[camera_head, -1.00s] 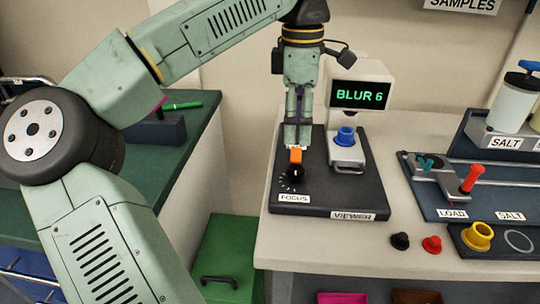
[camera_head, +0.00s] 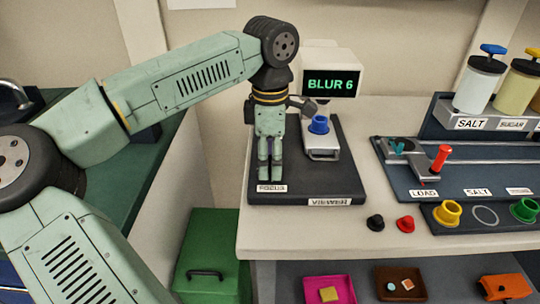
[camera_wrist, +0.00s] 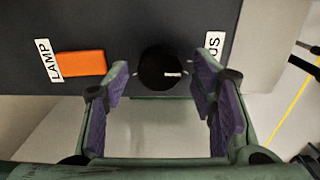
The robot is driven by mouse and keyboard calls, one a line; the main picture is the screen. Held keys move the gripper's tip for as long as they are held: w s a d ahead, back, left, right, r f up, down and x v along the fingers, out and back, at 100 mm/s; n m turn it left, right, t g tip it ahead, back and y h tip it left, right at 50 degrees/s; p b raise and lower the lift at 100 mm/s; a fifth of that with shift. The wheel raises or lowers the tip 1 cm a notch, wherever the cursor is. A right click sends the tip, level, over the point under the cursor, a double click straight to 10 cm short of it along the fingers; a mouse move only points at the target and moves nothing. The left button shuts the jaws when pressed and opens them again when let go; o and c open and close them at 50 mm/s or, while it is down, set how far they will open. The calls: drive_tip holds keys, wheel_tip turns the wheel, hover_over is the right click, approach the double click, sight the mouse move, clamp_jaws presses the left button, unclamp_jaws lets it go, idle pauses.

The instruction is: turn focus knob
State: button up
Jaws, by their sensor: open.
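My gripper (camera_head: 268,178) points down at the front left of the dark viewer base (camera_head: 325,185), by the FOCUS label (camera_head: 271,188). In the wrist view the round black focus knob (camera_wrist: 163,68) lies between my two open, purple-padded fingers, near their tips. Gaps show on both sides, so neither finger appears to touch it. A white mark shows on the knob. In the head view my gripper hides the knob. The viewer screen (camera_head: 332,84) reads BLUR 6.
An orange block (camera_wrist: 80,63) by the LAMP label is close to the left finger in the wrist view. A slide rail (camera_head: 470,176) is at right.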

drive_tip(key=c, duration=1.1)
drive_tip(key=shift+c, duration=0.2)
drive_tip(key=shift+m, duration=0.4)
drive_tip(key=m, duration=0.3)
drive_tip(key=shift+w, duration=0.1)
drive_tip(key=m, duration=0.3)
drive_tip(key=shift+m+b, duration=0.3)
drive_tip(key=shift+b, duration=0.05)
drive_tip(key=m, duration=0.6)
drive_tip(key=shift+w+d+m+b, duration=0.15)
drive_tip(key=shift+m+b, duration=0.15)
